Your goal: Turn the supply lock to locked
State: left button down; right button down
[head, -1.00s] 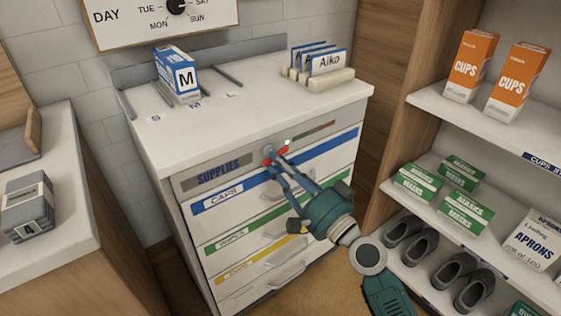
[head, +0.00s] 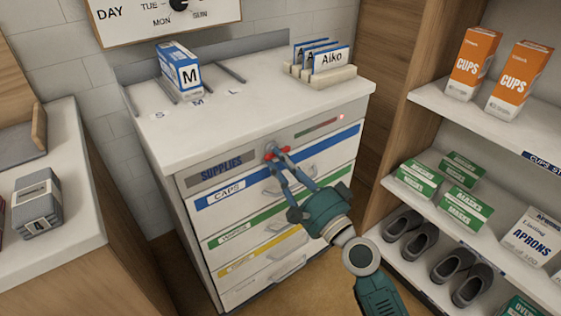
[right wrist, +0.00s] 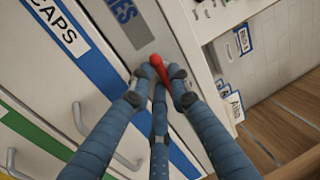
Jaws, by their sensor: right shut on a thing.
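The supply lock is a small red handle (head: 284,153) on the top panel of the white supply cabinet, right of the "SUPPLIES" label (head: 222,168). A small lamp (head: 341,117) at the right end of the panel's strip glows red. My right gripper (head: 276,158) is shut on the red handle. In the right wrist view the handle (right wrist: 157,64) sits between the fingertips of my right gripper (right wrist: 157,86), which hide part of it. My left gripper is not in view.
The CAPS drawer (head: 330,153) and other drawers with grey pulls lie below the lock. A blue M box (head: 186,75) and name cards (head: 330,60) stand on the cabinet top (head: 240,120). Open shelves (head: 470,118) with boxes and shoes stand close on the right.

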jog(key=c, duration=1.6)
grip_release()
jog(key=v, duration=1.2)
jog(key=shift+w+f, duration=0.1)
